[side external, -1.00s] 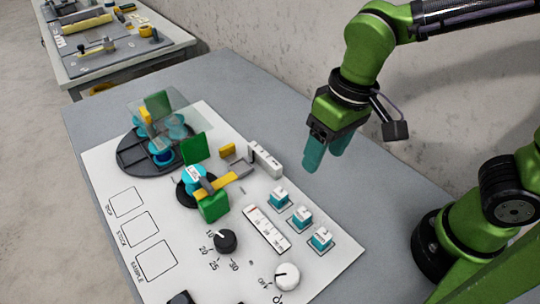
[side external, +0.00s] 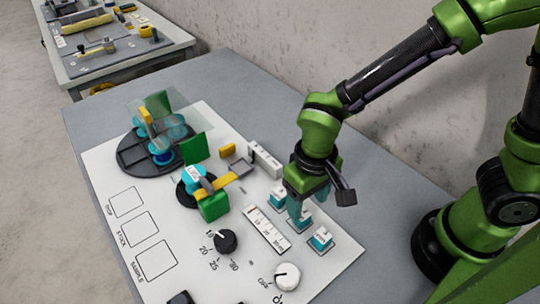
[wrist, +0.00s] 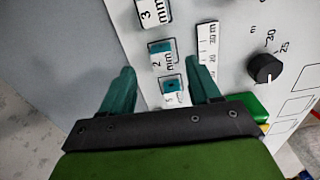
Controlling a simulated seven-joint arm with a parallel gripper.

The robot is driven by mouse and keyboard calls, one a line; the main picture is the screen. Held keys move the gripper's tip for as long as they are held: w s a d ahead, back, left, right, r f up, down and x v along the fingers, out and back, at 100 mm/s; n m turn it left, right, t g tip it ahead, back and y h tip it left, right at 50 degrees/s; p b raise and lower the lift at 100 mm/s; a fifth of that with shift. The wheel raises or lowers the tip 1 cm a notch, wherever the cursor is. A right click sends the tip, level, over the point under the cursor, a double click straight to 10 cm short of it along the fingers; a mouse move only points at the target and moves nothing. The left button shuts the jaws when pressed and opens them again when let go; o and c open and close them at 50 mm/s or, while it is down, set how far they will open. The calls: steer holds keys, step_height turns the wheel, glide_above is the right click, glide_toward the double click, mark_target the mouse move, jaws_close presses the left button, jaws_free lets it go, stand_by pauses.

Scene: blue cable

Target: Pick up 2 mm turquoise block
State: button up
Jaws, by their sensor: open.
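The 2 mm turquoise block (wrist: 160,47) has a white label and is the middle one of a row of three on the white panel. In the side view the middle block (side external: 304,222) is partly hidden behind a finger. My gripper (wrist: 165,72) has turquoise fingers, is open and holds nothing. It hangs above the row, pointing down; in the side view the gripper (side external: 306,203) overlaps the middle block. In the wrist view the fingertips lie either side of the row, between the 2 mm block and the nearest block. I cannot tell the height gap.
The 3 mm block (wrist: 153,12) and another labelled block (wrist: 171,89) flank it closely. A white ruler strip (side external: 267,230) lies beside the row. A black knob (side external: 225,241), a white knob (side external: 287,276) and a green-and-yellow fixture (side external: 214,204) stand farther left and in front.

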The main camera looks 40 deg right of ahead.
mark_target(303, 213)
steer(key=f, duration=0.5)
steer(key=shift+w+a+f, duration=0.1)
steer(key=shift+w, duration=0.25)
steer(key=c, duration=1.1)
